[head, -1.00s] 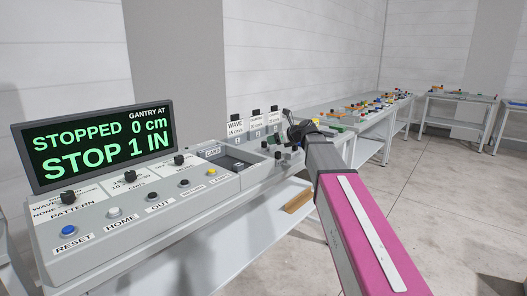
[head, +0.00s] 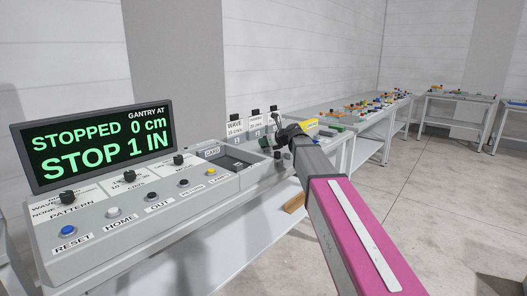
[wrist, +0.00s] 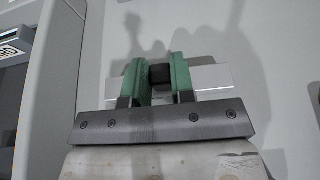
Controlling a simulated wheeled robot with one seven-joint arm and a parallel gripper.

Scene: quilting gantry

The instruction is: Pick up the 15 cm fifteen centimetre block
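In the wrist view my gripper (wrist: 160,72) has two green fingers on either side of a small dark knob (wrist: 160,77). A pale flat bar (wrist: 212,78) lies behind the fingers and sticks out on both sides, the knob seemingly on it. I cannot tell whether the fingers touch the knob. No 15 cm marking is readable on the bar, so I cannot tell if it is the 15 cm block. In the head view my gripper (head: 272,144) is small and low over the bench right of the console's card tray, partly hidden by its wrist.
The grey console (head: 150,205) has a screen (head: 95,145) reading STOPPED 0 cm, STOP 1 IN. Labelled cards with black knobs (head: 236,127) stand behind the tray. Dark knobs (head: 286,154) sit near my gripper. Tables with small parts (head: 375,110) stand farther right; the floor there is clear.

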